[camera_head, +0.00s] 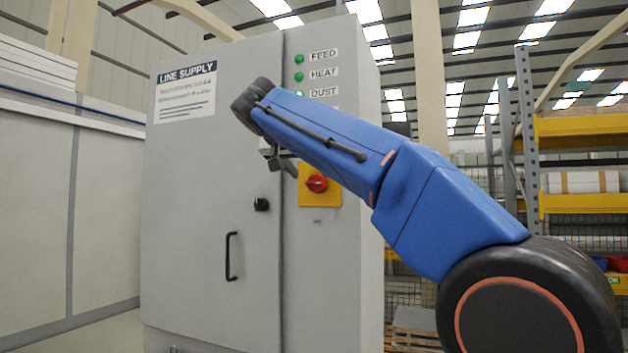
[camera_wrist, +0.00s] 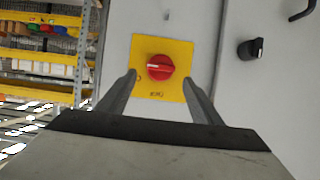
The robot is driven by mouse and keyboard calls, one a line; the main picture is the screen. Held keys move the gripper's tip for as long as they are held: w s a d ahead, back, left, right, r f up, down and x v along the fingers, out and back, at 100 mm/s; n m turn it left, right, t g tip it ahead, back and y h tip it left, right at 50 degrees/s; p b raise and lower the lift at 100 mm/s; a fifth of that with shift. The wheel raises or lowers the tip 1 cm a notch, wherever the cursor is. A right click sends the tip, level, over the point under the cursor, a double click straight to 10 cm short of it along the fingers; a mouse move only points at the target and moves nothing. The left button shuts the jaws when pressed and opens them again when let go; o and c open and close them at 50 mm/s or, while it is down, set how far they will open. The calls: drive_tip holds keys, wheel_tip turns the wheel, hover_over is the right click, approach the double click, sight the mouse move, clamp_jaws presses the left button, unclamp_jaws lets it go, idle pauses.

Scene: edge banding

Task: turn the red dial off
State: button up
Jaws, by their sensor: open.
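The red dial (camera_head: 317,183) is a round knob on a yellow plate (camera_head: 331,199), mounted on the front of a grey cabinet labelled LINE SUPPLY. In the wrist view the red dial (camera_wrist: 160,67) shows its raised grip bar lying nearly level across the picture, on the yellow plate (camera_wrist: 177,48). My gripper (camera_wrist: 160,82) is open, with one finger on each side of the dial in that view and nothing between them. In the head view my gripper (camera_head: 282,166) is up and left of the dial, partly hidden by my blue arm. The gap to the dial is hard to judge.
The grey cabinet (camera_head: 210,220) has a black knob (camera_head: 262,204) and a black door handle (camera_head: 231,256) left of the dial. Yellow shelving (camera_head: 580,128) stands at the right.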

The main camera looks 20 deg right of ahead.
sight(315, 180)
drive_tip(key=shift+x, duration=2.55)
drive_tip(key=shift+c, duration=0.3)
drive_tip(key=c, duration=1)
